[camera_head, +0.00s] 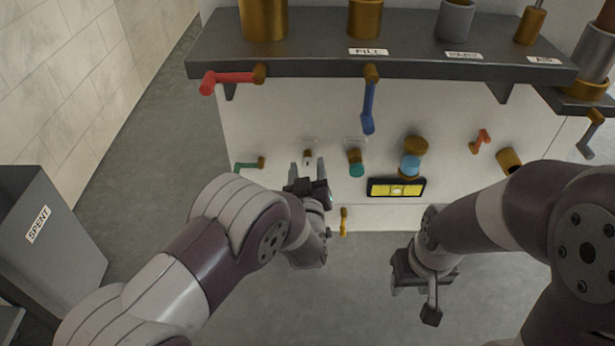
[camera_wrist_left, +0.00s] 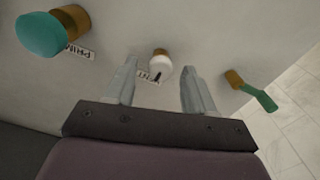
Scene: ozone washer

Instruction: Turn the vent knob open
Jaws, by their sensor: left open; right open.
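The vent knob (camera_wrist_left: 161,65) is a white knob with a dark mark on a brass stem, on the pale panel. A partly hidden label ending in "NT" is below it in the left wrist view. The knob also shows in the head view (camera_head: 307,158). My left gripper (camera_head: 307,171) is open in front of the panel. In the left wrist view its fingers (camera_wrist_left: 159,77) stand on either side of the knob, with gaps visible; contact cannot be told. My right gripper (camera_head: 424,289) is open and empty, low and right, away from the knob.
A green lever (camera_wrist_left: 257,93) sits to the right of the knob in the left wrist view, and a teal knob (camera_wrist_left: 41,35) to the left. A blue lever (camera_head: 368,107) and red lever (camera_head: 230,78) hang above. A yellow display (camera_head: 396,188) is to the right.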

